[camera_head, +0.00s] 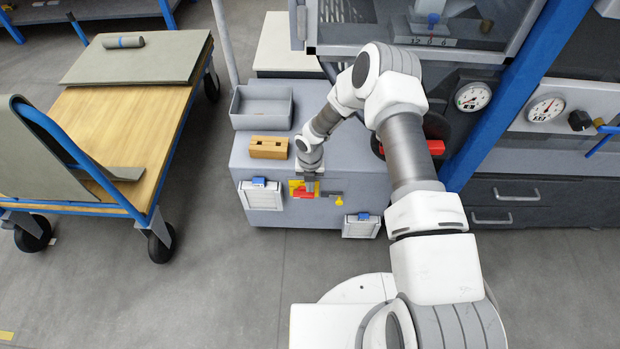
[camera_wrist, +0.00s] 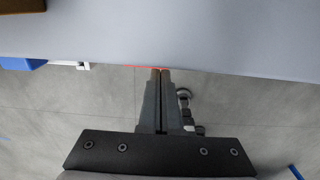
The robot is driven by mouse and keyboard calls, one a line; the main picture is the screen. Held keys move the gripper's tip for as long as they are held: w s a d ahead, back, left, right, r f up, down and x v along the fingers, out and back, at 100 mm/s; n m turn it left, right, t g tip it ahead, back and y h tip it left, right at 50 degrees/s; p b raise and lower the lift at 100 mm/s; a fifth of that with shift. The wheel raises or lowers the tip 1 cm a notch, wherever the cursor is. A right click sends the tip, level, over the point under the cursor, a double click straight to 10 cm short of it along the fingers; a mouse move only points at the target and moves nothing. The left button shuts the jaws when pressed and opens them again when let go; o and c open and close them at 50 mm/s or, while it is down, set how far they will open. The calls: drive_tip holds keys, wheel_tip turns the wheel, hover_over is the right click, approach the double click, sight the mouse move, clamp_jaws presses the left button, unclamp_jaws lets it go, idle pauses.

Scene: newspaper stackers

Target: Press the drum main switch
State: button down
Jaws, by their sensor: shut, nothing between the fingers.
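A red switch on a yellow plate (camera_head: 294,187), which looks like the drum main switch, sits on the front face of the grey cabinet (camera_head: 262,215). My gripper (camera_head: 309,187) points down at this switch and partly covers it in the head view. In the wrist view my gripper (camera_wrist: 160,72) is shut and empty. Its fingertips reach a thin red strip (camera_wrist: 135,67) at the cabinet's edge, most of which is hidden under the edge. I cannot tell whether the fingertips touch the red part.
A small yellow key-like part (camera_head: 337,197) sits right of the switch. A wooden block (camera_head: 268,147) and a grey tray (camera_head: 262,110) are on the cabinet top. White boxes with blue tops (camera_head: 262,193) flank the switch. A blue-railed cart (camera_head: 120,145) stands left, with clear floor between.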

sight(304, 193)
drive_tip(key=shift+f+b, duration=0.3)
drive_tip(key=shift+f, duration=1.05)
